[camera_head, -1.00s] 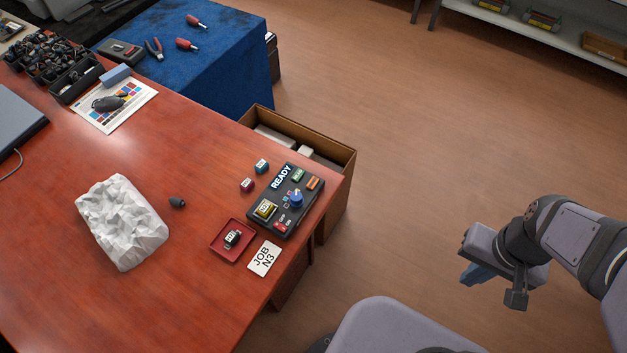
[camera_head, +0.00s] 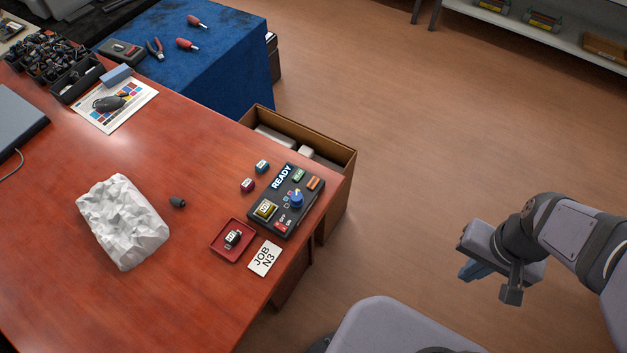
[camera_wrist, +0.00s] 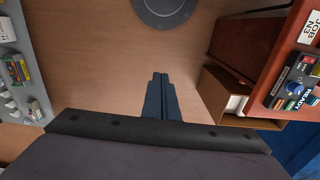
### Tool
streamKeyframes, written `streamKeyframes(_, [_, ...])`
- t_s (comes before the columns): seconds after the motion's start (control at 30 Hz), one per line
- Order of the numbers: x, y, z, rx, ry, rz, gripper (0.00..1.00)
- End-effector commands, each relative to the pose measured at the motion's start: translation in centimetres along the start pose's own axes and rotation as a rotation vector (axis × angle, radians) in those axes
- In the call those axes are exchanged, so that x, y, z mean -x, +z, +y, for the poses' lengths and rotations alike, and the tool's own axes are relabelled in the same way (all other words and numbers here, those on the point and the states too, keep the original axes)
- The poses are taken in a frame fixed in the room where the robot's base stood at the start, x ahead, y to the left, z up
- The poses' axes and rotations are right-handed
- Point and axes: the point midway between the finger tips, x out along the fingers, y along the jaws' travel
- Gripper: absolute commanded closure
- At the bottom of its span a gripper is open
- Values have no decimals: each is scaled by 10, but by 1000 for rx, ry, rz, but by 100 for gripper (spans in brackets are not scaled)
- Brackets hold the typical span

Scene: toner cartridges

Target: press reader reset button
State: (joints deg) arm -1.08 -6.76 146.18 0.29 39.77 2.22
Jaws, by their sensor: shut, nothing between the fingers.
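The black reader box (camera_head: 285,201) lies near the right edge of the red-brown desk. Its top carries a READY label, a blue knob (camera_head: 297,198), a green button (camera_head: 299,175), an orange button (camera_head: 314,184), a red OFF/ON switch (camera_head: 281,222) and a yellow-framed slot with a chip (camera_head: 265,210). I cannot read the small button lettering, so I cannot tell which one is reset. My gripper (camera_head: 474,271) hangs over the floor, well right of the desk. Its fingers are together and empty in the wrist view (camera_wrist: 160,82). The reader box also shows at the right there (camera_wrist: 296,85).
A red tray (camera_head: 217,243) holding a chip and a JOB N3 card (camera_head: 264,258) lie beside the box. Two small chips (camera_head: 247,185) (camera_head: 262,166) sit left of it. An open cardboard box (camera_head: 345,162) stands beyond the desk edge. Floor between gripper and desk is clear.

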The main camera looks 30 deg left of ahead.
Motion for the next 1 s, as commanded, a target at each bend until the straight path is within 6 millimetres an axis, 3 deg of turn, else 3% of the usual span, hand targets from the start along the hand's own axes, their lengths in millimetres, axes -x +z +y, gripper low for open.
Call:
streamKeyframes(0.27, [3,-44,-46,-189,-51,89,100])
streamKeyframes(0.6, [-2,-106,-158,-611,-241,213,100])
streamKeyframes(0.8, [-7,-119,-232,-869,-396,231,100])
streamKeyframes(1.0, [-14,-114,-303,-1116,-566,197,100])
